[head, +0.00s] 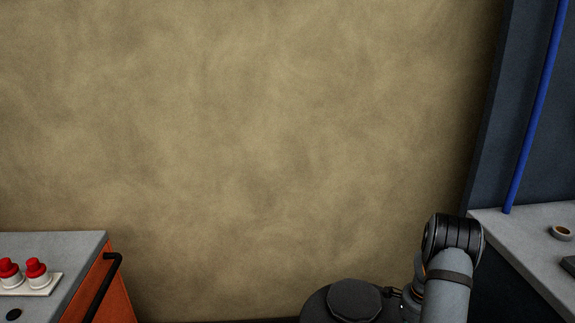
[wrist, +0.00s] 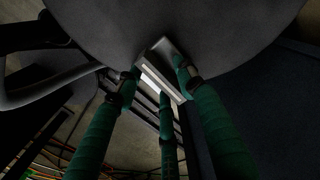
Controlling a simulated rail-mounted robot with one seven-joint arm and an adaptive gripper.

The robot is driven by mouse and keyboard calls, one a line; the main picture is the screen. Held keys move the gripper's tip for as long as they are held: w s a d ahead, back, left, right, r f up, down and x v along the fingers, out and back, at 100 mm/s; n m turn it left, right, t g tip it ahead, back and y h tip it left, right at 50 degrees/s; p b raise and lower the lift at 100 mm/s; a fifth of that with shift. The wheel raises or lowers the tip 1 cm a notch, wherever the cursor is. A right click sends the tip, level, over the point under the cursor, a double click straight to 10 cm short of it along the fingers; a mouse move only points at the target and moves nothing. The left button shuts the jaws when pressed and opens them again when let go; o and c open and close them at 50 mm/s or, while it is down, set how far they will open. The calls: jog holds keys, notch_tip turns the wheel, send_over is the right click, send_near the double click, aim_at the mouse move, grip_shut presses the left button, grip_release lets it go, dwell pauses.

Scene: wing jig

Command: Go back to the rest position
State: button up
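My grey and black arm (head: 450,265) shows in the head view at the lower right, and its far end is out of the frame. The wrist view is dark.
At right is a grey bench (head: 505,228) with a tape roll (head: 561,233) and a blue pole (head: 537,100). A plain wall (head: 250,130) lies between.

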notch_tip(320, 180, up, 12)
notch_tip(320, 180, down, 12)
jog(key=shift+f, duration=0.15)
jog(key=shift+r+n+p, duration=0.35)
jog(key=shift+n+p, duration=0.05)
jog(key=shift+p, duration=0.25)
jog(key=shift+d+n+p, duration=0.1)
jog(key=shift+n+p, duration=0.35)
jog(key=shift+n, duration=0.15)
jog(key=shift+f+n, duration=0.2)
jog(key=shift+n, duration=0.1)
